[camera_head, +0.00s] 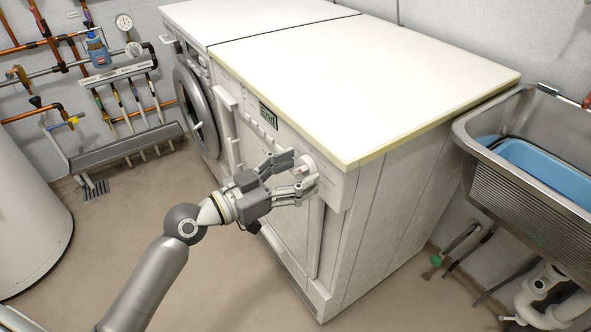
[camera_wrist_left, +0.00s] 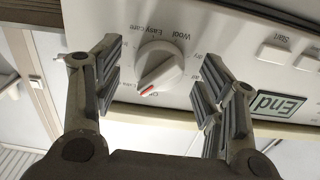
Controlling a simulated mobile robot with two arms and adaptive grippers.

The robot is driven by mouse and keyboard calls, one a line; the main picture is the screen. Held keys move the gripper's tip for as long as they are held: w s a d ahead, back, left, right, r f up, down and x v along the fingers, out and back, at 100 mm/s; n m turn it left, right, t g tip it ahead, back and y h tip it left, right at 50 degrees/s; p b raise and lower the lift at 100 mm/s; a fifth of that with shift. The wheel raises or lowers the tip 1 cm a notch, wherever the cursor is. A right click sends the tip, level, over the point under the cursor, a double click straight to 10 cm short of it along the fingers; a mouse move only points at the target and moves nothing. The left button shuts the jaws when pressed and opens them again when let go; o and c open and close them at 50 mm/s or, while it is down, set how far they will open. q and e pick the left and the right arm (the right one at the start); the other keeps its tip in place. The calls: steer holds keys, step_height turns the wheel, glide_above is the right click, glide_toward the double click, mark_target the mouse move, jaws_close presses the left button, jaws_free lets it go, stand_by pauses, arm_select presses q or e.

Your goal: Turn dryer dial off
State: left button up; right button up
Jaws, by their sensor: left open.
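The dryer (camera_head: 300,180) is the white front machine, with a control panel along its upper front edge. Its round white dial (camera_wrist_left: 160,68) shows in the left wrist view, with a red mark on the pointer end. The view is upside down, and the red mark lies close to a label that looks like "Off". In the head view the dial (camera_head: 307,163) is partly hidden by my fingers. My left gripper (camera_head: 305,172) is open, with one finger on each side of the dial. I cannot tell whether they touch it. My right gripper is not in view.
The panel display (camera_wrist_left: 278,104) reads "End", beside the Start button (camera_wrist_left: 292,55). A washer (camera_head: 196,105) stands beyond the dryer. A metal sink (camera_head: 530,170) with a blue tub (camera_head: 550,168) is at right. The floor (camera_head: 130,235) in front is clear.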

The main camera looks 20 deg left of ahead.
arm_select(q)
steer(key=shift+c, duration=0.4)
steer(key=c, duration=0.9)
steer(key=shift+c, duration=0.3)
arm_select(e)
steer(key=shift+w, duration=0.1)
arm_select(q)
steer(key=shift+n, duration=0.3)
steer(key=n+p, duration=0.2)
steer(key=n, duration=0.2)
steer(key=shift+r+n, duration=0.1)
steer(key=shift+n, duration=0.3)
steer(key=shift+n+p, duration=0.4)
steer(key=shift+n, duration=0.9)
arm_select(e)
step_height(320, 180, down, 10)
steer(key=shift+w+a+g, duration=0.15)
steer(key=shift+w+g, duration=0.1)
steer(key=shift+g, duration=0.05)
